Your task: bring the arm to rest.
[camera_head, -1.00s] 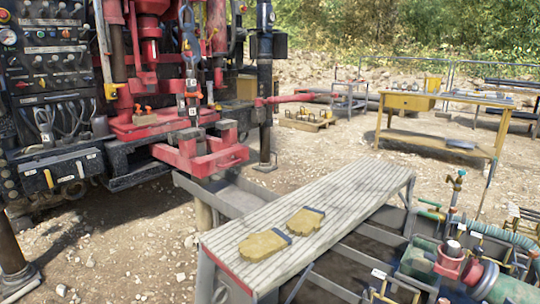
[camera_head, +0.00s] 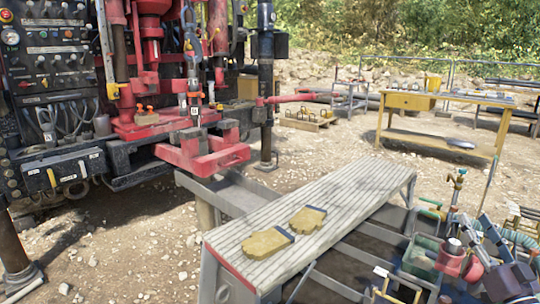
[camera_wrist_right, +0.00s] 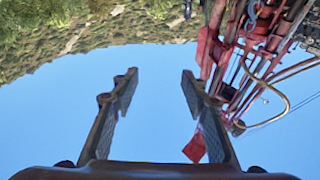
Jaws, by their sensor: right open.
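My right gripper (camera_head: 487,229) shows at the lower right of the head view, in front of the green and red pump parts. In the right wrist view its two dark fingers (camera_wrist_right: 158,80) stand wide apart with only blue sky between them. It is open and holds nothing. The wrist camera sees the sky, with trees upside down at the top and red rig parts at the right. My left gripper is not in the head view.
Two yellow gloves (camera_head: 267,243) lie on the grey slatted walkway (camera_head: 345,200). The red drill rig (camera_head: 195,150) stands at the left. A yellow workbench (camera_head: 410,104) stands at the back right. Pump and pipework (camera_head: 452,262) crowd the lower right. Gravel ground between is open.

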